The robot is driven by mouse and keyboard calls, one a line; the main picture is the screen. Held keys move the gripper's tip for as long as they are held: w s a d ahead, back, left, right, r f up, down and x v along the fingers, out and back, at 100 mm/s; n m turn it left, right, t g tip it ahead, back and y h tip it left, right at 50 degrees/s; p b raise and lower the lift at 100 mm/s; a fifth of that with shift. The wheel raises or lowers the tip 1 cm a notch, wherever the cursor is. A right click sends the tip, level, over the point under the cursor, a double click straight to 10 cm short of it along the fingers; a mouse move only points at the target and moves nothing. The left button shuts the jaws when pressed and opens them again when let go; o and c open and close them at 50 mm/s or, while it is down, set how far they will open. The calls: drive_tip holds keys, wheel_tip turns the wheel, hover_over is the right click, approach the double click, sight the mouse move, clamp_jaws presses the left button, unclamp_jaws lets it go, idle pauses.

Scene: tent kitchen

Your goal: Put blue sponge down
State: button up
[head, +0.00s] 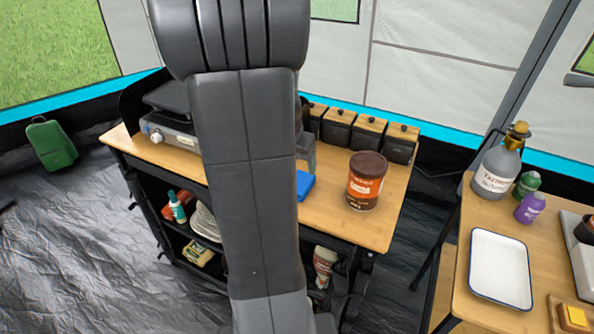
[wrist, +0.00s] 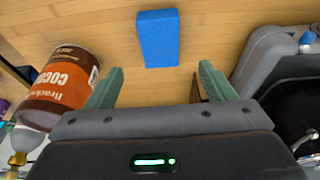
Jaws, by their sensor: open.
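The blue sponge (wrist: 158,38) lies flat on the wooden counter top (wrist: 205,22) in the wrist view, just beyond my fingertips and between their lines. My gripper (wrist: 162,78) is open and empty, its two green fingers apart, with bare wood showing between them. In the head view the sponge (head: 304,185) shows only in part beside my arm, on the counter (head: 325,222).
A brown cocoa tin (head: 366,181) stands right of the sponge in the head view. Several dark canisters with wooden lids (head: 338,128) line the back edge. A stove (head: 172,125) sits at left. A side table at right holds a white tray (head: 500,268).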

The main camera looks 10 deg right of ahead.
drive_tip(key=shift+v, duration=1.35)
drive_tip(key=x, duration=1.2)
drive_tip(key=shift+w+r, duration=0.1)
drive_tip(key=shift+r, duration=0.35)
